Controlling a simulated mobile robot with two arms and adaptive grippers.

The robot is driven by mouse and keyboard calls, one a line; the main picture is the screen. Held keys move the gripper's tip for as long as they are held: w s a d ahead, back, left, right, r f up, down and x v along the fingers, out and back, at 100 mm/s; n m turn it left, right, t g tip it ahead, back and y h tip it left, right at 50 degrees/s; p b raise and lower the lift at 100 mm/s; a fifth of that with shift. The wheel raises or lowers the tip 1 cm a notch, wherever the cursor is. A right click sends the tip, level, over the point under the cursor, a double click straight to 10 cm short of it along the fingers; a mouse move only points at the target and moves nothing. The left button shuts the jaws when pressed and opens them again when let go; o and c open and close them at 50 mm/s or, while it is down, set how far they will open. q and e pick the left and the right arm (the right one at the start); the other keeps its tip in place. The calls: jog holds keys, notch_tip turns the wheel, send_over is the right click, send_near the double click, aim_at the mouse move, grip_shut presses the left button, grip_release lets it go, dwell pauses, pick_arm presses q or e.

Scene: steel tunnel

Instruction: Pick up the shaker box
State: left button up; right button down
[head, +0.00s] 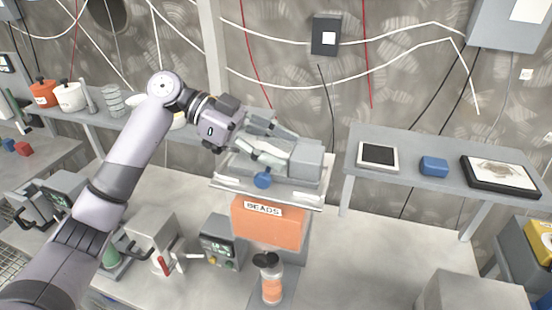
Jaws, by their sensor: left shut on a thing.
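A grey box (306,161), which I take to be the shaker box, is on a pale metal platform (230,184) in the middle of the head view. My left gripper (283,145) reaches in from the left and is shut on the box, at its left end. The gripper covers part of the box, and I cannot tell if the box touches the platform. A blue knob (263,181) shows at the platform's front. My right gripper is not in view.
An orange bin labelled BEADS (270,228) is below the platform, with an orange-filled bottle (270,280) in front. A grey table (400,150) at right holds a tablet, a blue box and a framed picture. Instruments (219,250) crowd the lower left.

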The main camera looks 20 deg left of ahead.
pick_arm(q)
jog(key=shift+c, duration=1)
jog(key=shift+r, duration=0.1)
